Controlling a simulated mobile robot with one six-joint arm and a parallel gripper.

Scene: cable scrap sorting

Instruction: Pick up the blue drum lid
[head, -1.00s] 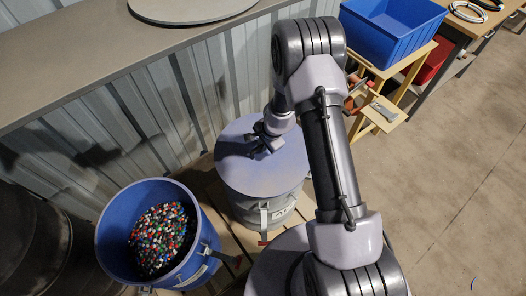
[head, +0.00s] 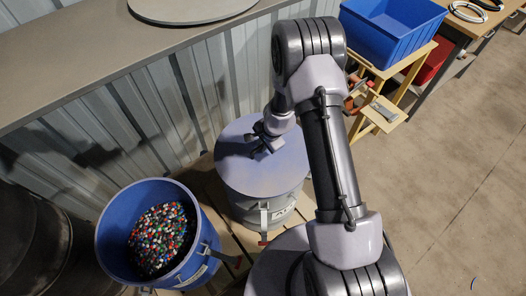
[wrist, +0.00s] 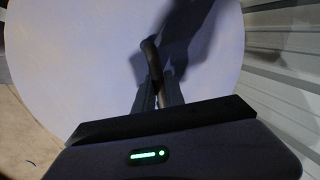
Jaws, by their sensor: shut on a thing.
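The blue drum lid (head: 245,178), a flat round disc of dull lavender-blue, lies on the grey drum (head: 275,213) in the middle of the head view. In the wrist view the lid (wrist: 85,55) fills most of the picture, with a dark curved handle (wrist: 151,57) standing on it. My gripper (head: 264,149) is over the lid's middle. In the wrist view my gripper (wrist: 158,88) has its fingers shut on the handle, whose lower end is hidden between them. I cannot see any gap between lid and drum.
An open blue drum (head: 109,238) of coloured granules stands at the lower left. A grey round lid (head: 190,8) lies on the ledge (head: 85,55) above the corrugated wall. A blue crate (head: 392,38) sits on a wooden stand at upper right. Floor to the right is mostly clear.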

